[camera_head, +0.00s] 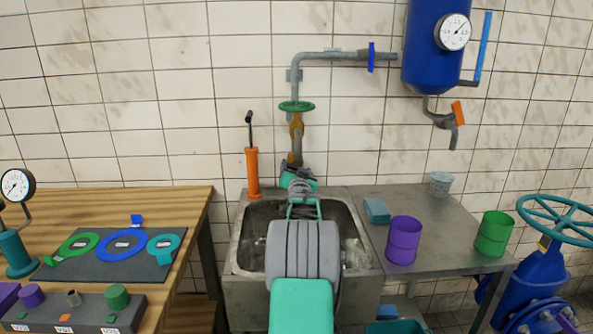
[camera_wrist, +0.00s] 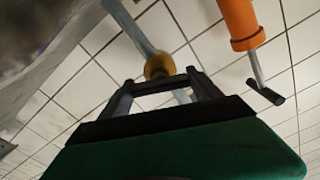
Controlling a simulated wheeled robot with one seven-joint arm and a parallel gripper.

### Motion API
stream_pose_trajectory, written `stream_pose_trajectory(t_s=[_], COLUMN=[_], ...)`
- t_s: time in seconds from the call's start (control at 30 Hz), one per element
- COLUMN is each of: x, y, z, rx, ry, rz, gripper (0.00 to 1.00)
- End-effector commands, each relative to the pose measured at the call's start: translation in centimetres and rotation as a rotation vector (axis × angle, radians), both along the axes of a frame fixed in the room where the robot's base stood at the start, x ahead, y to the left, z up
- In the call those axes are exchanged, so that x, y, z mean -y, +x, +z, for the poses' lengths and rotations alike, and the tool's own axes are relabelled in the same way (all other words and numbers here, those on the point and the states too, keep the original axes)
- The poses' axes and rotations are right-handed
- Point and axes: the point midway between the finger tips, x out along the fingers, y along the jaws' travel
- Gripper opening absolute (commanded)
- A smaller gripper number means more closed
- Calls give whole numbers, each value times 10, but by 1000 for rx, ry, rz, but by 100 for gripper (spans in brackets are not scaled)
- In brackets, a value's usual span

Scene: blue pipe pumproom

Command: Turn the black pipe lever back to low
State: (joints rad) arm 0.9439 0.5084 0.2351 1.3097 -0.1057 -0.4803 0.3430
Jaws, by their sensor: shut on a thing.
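My gripper (camera_head: 291,168) is raised over the sink, in front of the lower end of the grey wall pipe (camera_head: 293,75). In the wrist view its two fingers (camera_wrist: 162,84) are some way apart, with a dark bar across between their tips. This bar seems to be the black pipe lever, held in the jaws; most of it is hidden. A yellow-brown ball-like fitting (camera_wrist: 157,66) on a grey pipe lies just beyond the tips. In the head view my own arm and gripper hide the lever, so its angle cannot be told.
An orange hand pump (camera_head: 253,173) with a black handle stands close left of my gripper; it also shows in the wrist view (camera_wrist: 240,22). A green handwheel (camera_head: 296,106) sits above. The sink (camera_head: 245,284) is below. Purple (camera_head: 403,241) and green (camera_head: 494,234) cups stand right.

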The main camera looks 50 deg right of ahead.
Motion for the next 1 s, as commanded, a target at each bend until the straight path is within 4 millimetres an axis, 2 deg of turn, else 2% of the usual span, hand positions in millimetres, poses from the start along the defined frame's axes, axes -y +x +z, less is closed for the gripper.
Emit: stream_pose_trajectory(t_s=[0.03, 0.2, 0.6, 1.0], x=[0, 0, 0, 0], y=[0, 0, 0, 0], z=[0, 0, -2, -4], rx=[0, 0, 49, 278], ry=[0, 0, 44, 242], rz=[0, 0, 0, 2], gripper=[46, 32, 32, 32])
